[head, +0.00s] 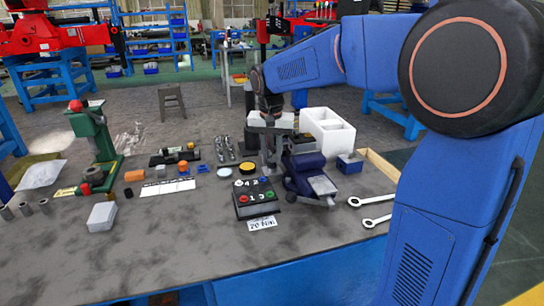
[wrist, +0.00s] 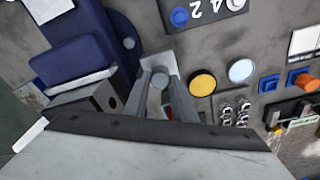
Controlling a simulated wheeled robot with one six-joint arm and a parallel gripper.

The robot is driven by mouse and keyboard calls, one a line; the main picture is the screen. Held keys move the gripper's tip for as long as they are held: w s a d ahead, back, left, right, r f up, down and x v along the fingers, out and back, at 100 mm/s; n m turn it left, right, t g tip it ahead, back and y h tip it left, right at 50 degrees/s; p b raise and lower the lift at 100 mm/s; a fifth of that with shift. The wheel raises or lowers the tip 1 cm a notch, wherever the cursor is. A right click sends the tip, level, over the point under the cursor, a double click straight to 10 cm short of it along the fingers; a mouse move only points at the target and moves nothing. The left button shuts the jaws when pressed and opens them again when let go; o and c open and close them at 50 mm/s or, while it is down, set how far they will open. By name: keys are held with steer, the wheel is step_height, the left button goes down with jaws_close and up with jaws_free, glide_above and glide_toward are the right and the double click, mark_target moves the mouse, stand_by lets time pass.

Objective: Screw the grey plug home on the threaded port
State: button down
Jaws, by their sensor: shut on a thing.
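In the wrist view the fingers of my gripper (wrist: 158,82) are closed around a small round grey piece, the grey plug (wrist: 160,81). A pale grey plate shows just beyond the fingertips; I cannot tell whether the plug touches it. In the head view my gripper (head: 269,160) points down over the bench, behind the button box, and the plug cannot be made out there. I cannot clearly pick out the threaded port. A dark block with a round hole (wrist: 104,98) stands left of the fingers in the wrist view.
A blue vise (head: 306,176) stands close to the right of my gripper. The button box (head: 255,207) is in front. A white bin (head: 327,135), blue box (head: 349,164) and wrenches (head: 368,201) lie to the right.

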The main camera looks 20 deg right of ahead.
steer(key=shift+m, duration=1)
steer(key=c, duration=1.4)
jaws_free()
steer(key=shift+s+a+r, duration=0.1)
steer(key=shift+r, duration=1.15)
steer(key=shift+s+a+r, duration=0.1)
steer(key=shift+r, duration=1.15)
steer(key=shift+r, duration=0.1)
